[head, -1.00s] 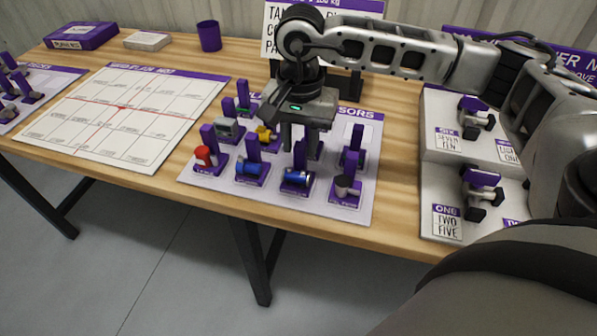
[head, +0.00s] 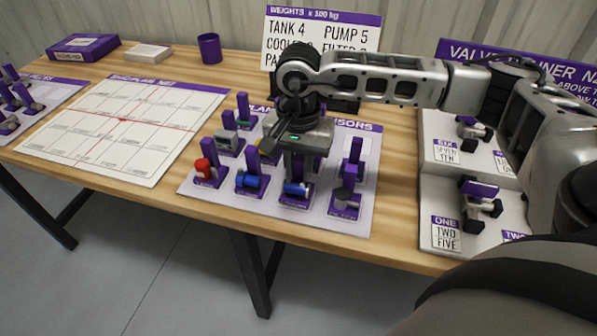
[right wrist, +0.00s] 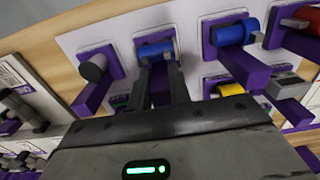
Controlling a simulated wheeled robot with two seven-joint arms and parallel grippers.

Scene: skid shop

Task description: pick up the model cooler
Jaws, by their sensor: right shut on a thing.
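Several small models on purple bases with upright purple posts stand on a pale board (head: 200,193). My right gripper (head: 300,168) points down over a blue cylinder model (head: 297,188) in the front row. In the right wrist view, my right gripper (right wrist: 164,85) is shut on the purple post of that blue model (right wrist: 155,50). The model's base appears to rest on the board. Another blue model (head: 250,181) stands to its left and a grey one (head: 346,195) to its right. The labels are too small to tell which model is the cooler. My left gripper is out of view.
A red model (head: 207,171) and a grey box model (head: 229,141) stand close to the left. A white grid sheet (head: 122,125) lies farther left. A grey stepped stand (head: 440,190) with purple-topped pieces is at the right. A weights sign (head: 322,35) stands behind.

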